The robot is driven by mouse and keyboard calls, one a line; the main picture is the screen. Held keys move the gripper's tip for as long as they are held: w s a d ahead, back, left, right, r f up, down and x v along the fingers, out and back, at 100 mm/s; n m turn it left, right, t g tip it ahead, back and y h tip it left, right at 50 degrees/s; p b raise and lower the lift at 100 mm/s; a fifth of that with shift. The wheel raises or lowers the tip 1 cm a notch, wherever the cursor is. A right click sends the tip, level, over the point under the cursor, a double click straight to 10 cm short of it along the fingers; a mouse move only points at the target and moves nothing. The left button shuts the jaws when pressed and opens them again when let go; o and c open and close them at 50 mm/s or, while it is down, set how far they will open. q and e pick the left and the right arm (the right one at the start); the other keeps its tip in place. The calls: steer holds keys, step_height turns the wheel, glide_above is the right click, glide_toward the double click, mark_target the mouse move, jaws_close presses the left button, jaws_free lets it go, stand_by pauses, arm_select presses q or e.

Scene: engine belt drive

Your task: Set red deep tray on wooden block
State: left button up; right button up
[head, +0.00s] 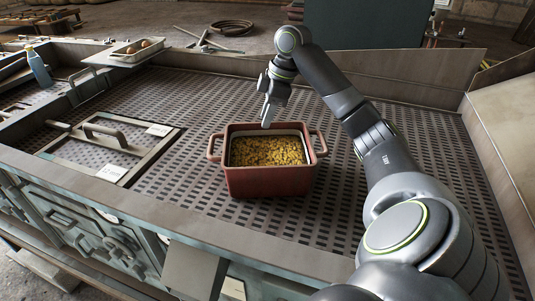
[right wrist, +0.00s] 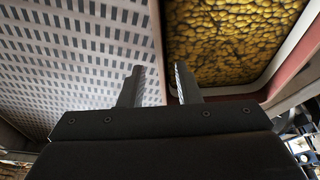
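The red deep tray (head: 270,182) stands upright on the perforated metal bed, with a handle at each side and yellow pieces filling its pale inner liner. My right gripper (head: 267,117) points down at the tray's far rim. In the right wrist view my right gripper (right wrist: 160,82) has its two fingers apart, with the edge of the tray (right wrist: 163,45) showing between them. Whether the fingers touch the wall is unclear. The yellow pieces (right wrist: 225,40) fill the upper right there. I cannot make out a wooden block for certain. My left gripper is out of view.
A framed hatch with a handle (head: 105,140) lies left of the tray. A blue bottle (head: 39,68) and a shallow pan (head: 136,51) are at the far left. The bed right of the tray is clear, bounded by a raised side panel (head: 505,130).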

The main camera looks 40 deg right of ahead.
mark_target(264, 144)
steer(key=x, duration=0.1)
steer(key=p+x, duration=0.1)
steer(key=x, duration=0.1)
steer(key=p+x, duration=0.1)
steer(key=x, duration=0.1)
steer(key=shift+s+f, duration=0.15)
steer(key=shift+s, duration=0.2)
steer(key=shift+f, duration=0.25)
jaws_close()
stand_by(0.9)
